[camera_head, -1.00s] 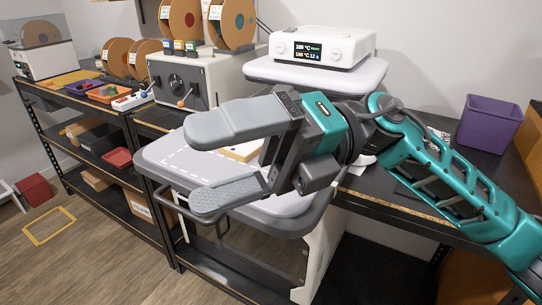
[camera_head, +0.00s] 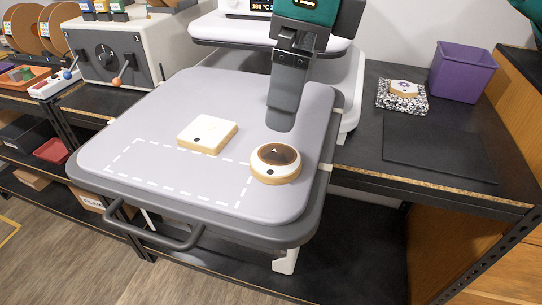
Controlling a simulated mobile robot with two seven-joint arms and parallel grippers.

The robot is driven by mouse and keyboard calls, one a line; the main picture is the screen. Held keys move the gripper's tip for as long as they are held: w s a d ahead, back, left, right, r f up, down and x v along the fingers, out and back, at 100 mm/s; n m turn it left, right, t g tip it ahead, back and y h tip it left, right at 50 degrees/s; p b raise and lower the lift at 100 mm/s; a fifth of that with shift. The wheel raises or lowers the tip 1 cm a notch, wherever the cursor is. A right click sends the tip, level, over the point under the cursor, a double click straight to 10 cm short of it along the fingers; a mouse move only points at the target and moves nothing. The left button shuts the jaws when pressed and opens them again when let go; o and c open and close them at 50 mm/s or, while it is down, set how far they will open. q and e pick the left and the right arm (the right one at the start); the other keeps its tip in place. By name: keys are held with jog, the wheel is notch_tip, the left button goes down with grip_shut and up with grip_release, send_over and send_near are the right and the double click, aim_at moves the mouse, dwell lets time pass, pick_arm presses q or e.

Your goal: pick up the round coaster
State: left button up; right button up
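The round coaster (camera_head: 288,175) has a wooden base, a white rim and a dark brown centre with a small white mark. It lies flat on the grey padded platen (camera_head: 130,140), at the right end of the dashed white outline. My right gripper (camera_head: 281,122) points down just behind the coaster and appears apart from it. Only one finger shows clearly, so the opening between the fingers is hidden. My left gripper is not in view.
A square white coaster (camera_head: 207,132) lies left of the round one. The press's upper plate (camera_head: 225,30) stands behind. On the bench at right are a purple bin (camera_head: 462,72), a speckled block (camera_head: 402,97) and a black mat (camera_head: 436,148).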

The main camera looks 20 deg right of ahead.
aim_at(277, 158)
jog(key=f, duration=0.3)
jog(key=a+f, duration=0.1)
jog(key=f, duration=0.6)
jog(key=shift+w+a, duration=0.15)
jog(key=shift+w, duration=0.15)
jog(key=c, duration=1)
